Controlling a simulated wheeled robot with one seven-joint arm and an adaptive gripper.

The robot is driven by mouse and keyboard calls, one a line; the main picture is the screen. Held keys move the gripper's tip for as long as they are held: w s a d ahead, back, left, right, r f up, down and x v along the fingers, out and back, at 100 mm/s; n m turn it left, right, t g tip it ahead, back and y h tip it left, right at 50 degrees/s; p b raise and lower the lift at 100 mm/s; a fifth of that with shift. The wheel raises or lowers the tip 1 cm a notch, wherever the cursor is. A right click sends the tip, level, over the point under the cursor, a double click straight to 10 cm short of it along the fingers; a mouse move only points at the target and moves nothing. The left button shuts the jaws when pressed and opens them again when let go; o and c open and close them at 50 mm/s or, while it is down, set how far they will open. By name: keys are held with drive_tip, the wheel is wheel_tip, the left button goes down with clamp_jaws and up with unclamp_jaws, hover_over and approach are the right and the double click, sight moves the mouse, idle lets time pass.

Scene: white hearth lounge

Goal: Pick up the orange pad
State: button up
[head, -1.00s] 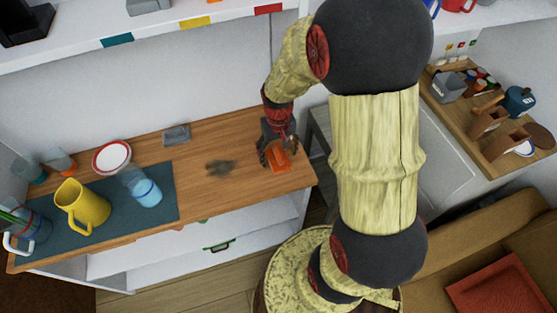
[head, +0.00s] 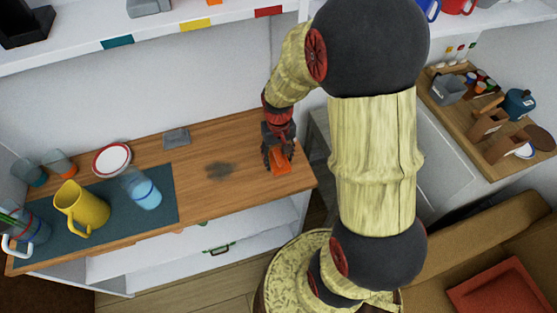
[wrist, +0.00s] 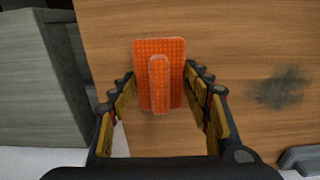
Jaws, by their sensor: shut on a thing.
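The orange pad (wrist: 174,85) is a flat dimpled rectangle with a raised rounded grip along its middle. In the head view the pad (head: 281,169) is at the right end of the wooden counter, partly covered by my gripper (head: 279,158). In the wrist view my gripper (wrist: 160,82) has one finger at each side edge of the pad and is shut on it. The pad lies flat over the wood; I cannot tell whether it is clear of the surface.
A dark smudge (head: 220,171) marks the wooden counter (head: 235,140) left of the pad. A grey block (head: 177,137) lies at the back. A yellow jug (head: 82,208), a blue-filled glass (head: 145,190) and a red-rimmed plate (head: 112,159) stand farther left. A shelf (head: 190,28) is above.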

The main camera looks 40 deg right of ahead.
drive_tip(key=shift+c, duration=1)
drive_tip(key=shift+r, duration=0.15)
drive_tip(key=shift+r+p, duration=0.5)
drive_tip(key=shift+r, duration=0.15)
drive_tip(key=s+a+r+p, duration=0.6)
drive_tip(key=s+a+r, duration=0.3)
drive_tip(key=s+r, duration=0.1)
drive_tip(key=shift+a+r, duration=0.35)
drive_tip(key=shift+r, duration=0.4)
drive_tip(key=o, duration=0.6)
drive_tip(key=c, duration=0.3)
